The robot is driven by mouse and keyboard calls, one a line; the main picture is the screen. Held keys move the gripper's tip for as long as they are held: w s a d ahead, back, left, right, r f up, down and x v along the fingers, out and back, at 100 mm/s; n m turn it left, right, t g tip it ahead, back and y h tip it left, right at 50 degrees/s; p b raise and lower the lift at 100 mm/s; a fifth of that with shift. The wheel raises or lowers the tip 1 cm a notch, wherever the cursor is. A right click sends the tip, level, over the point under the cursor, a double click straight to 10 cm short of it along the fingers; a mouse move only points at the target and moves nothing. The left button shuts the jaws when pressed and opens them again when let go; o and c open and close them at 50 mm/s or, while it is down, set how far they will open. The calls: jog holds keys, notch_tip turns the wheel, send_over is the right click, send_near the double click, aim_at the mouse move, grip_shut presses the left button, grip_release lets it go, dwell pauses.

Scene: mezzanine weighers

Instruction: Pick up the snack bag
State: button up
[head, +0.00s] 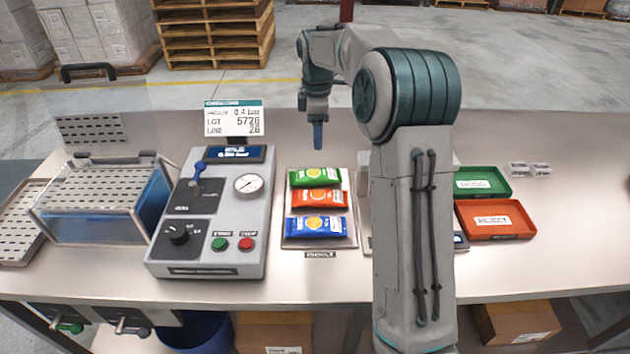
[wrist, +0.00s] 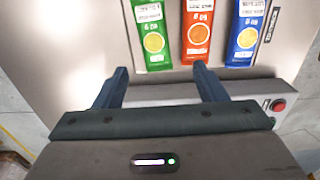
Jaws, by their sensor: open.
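Three snack bags lie side by side on a flat tray (head: 285,232): a green one (head: 315,177) at the back, an orange one (head: 319,199) in the middle and a blue one (head: 315,227) at the front. In the wrist view the green bag (wrist: 152,38), orange bag (wrist: 198,32) and blue bag (wrist: 246,32) show beyond the fingertips, partly cut off at the top. My gripper (head: 318,135) hangs above and behind the green bag, apart from it. Its two fingers (wrist: 165,85) are spread with nothing between them.
A control box (head: 210,215) with a gauge and a raised sign stands left of the tray. A clear-walled blue tank (head: 100,215) is further left. Green (head: 483,183) and red (head: 496,219) trays sit right. My arm hides part of the table right of the bags.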

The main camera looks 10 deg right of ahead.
aim_at(317, 172)
jog(key=shift+n, duration=0.5)
jog(key=f, duration=0.5)
jog(key=w+f, duration=0.1)
jog(key=f, duration=0.4)
jog(key=f+p, duration=0.1)
jog(key=f, duration=0.4)
jog(key=shift+w+d+f, duration=0.15)
jog(key=shift+w+f, duration=0.1)
jog(key=shift+f, duration=0.1)
jog(key=c, duration=0.8)
